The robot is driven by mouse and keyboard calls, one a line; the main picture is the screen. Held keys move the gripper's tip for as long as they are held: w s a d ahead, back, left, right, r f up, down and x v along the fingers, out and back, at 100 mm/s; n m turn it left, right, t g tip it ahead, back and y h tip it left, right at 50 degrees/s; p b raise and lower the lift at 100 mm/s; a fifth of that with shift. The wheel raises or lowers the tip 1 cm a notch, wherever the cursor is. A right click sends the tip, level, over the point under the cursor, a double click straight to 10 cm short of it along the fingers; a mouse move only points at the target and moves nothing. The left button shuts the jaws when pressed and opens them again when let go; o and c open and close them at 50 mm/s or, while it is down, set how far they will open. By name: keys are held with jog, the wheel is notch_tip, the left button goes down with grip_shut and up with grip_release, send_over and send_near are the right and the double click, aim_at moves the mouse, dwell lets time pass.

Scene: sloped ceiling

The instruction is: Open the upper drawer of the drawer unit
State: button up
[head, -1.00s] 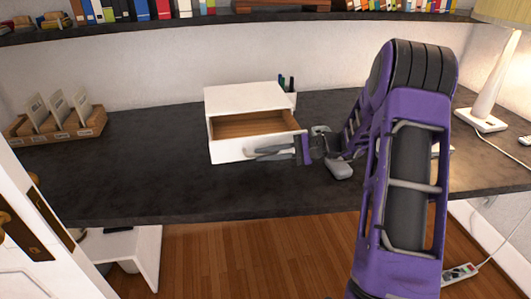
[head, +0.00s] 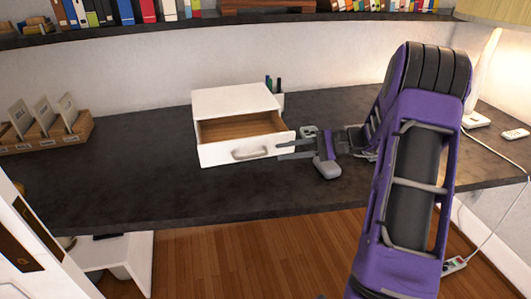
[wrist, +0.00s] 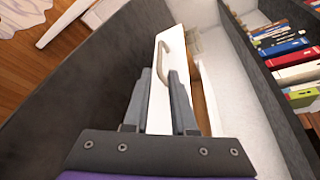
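The white drawer unit (head: 235,101) stands on the dark desk, with its top drawer (head: 222,154) pulled out and the wooden inside showing. The grey handle (head: 250,154) is on the drawer front; it also shows in the wrist view (wrist: 163,58), beyond the fingertips. Any lower drawer is hidden.
The dark desk (head: 110,170) is clear left of the unit. A wooden card holder (head: 60,138) sits at the far left, and a pen cup (head: 278,99) stands behind the unit. A lamp (head: 485,75) and phone (head: 515,134) are at the right.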

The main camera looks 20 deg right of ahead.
jog(key=v, duration=0.8)
jog(key=shift+d, duration=0.25)
